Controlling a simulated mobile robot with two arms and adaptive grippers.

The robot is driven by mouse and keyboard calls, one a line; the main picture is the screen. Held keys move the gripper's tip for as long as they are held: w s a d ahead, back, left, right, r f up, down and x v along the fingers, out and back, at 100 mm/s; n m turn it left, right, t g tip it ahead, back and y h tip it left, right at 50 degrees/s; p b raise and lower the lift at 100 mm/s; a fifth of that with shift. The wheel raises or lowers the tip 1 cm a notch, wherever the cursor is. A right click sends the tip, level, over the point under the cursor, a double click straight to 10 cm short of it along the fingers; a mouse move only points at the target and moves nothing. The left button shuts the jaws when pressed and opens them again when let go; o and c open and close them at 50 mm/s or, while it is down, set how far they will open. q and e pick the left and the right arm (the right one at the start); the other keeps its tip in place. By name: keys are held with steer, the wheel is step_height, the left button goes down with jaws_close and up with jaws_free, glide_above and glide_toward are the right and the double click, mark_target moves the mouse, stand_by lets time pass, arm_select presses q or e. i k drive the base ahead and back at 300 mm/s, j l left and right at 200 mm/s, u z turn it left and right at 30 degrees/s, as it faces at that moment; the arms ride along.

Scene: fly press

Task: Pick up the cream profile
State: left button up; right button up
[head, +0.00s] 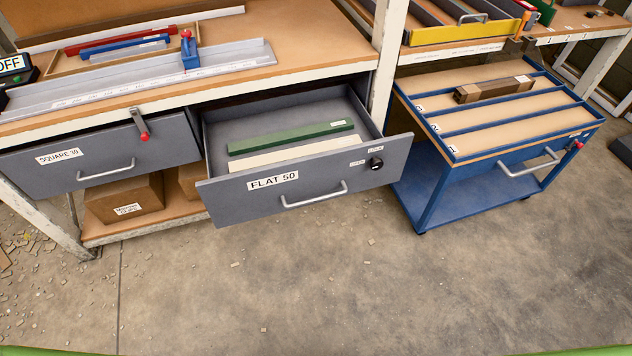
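The cream profile (288,154) is a long, flat, pale bar. It lies inside the open grey drawer marked FLAT 50 (235,202), close behind the drawer's front panel, which hides its near lower side. A green profile (290,137) with a small white label lies just behind it, roughly parallel. Neither of my grippers shows in the head view.
The shut-looking SQUARE 30 drawer (115,160) is at the left, with a brown box (125,199) below. A blue cart (495,150) with lanes and a brown bar (493,89) stands right. A workbench (310,45) overhangs the drawer's rear. The concrete floor in front is mostly clear.

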mark_target(287, 154)
steer(key=i+j+z, duration=0.15)
steer(key=i+j, duration=0.2)
steer(key=i+j+z, duration=0.15)
steer(key=i+j, duration=0.15)
steer(key=j, duration=0.15)
steer(key=i+j+z, duration=0.1)
steer(key=i+j, duration=0.15)
steer(key=j, duration=0.2)
